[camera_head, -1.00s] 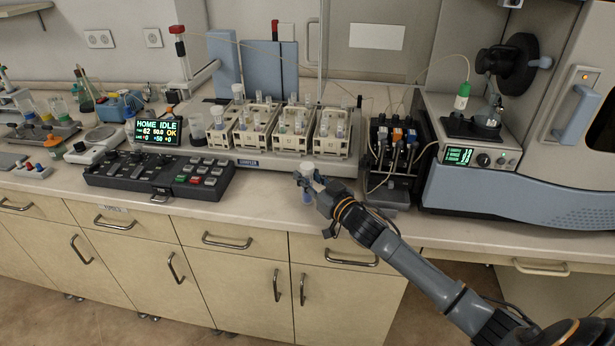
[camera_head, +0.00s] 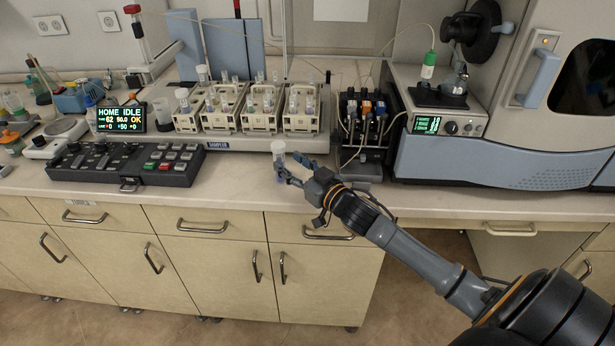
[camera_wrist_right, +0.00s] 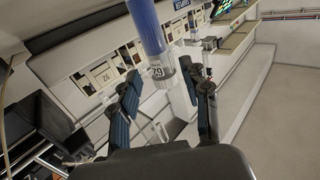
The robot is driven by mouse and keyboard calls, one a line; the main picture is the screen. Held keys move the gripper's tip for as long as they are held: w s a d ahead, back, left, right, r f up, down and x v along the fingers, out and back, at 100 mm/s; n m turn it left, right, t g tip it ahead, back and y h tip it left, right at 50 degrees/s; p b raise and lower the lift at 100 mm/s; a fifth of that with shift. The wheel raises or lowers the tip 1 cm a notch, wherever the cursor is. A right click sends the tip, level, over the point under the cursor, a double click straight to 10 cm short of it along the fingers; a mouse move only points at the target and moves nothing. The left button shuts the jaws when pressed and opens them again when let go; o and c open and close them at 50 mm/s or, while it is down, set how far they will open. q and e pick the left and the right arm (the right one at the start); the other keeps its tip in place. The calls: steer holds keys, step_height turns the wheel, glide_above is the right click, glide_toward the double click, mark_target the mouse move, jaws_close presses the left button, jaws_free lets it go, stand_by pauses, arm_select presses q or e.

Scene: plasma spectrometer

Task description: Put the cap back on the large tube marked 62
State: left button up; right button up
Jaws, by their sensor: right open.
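The large tube (camera_head: 278,163) is upright at the front of the bench, with a wide whitish top. In the right wrist view the tube (camera_wrist_right: 155,69) shows a blue part and a clear part with an upside-down 62. My right gripper (camera_head: 286,174) is open, its fingers around or close beside the tube; the right gripper also shows in the wrist view (camera_wrist_right: 168,92). I cannot tell whether the fingers touch the tube. I cannot make out whether the whitish top is a separate cap, and no loose cap is clearly visible. My left gripper is out of view.
Several cream tube racks (camera_head: 300,124) stand on a platform behind the tube. A control panel (camera_head: 125,164) and a display (camera_head: 121,119) are to the left. A pump unit (camera_head: 362,125) and the spectrometer (camera_head: 500,150) are to the right. The front bench strip is mostly clear.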

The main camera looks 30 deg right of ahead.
steer(key=s, duration=0.7)
steer(key=shift+d+b, duration=0.3)
steer(key=shift+d, duration=0.15)
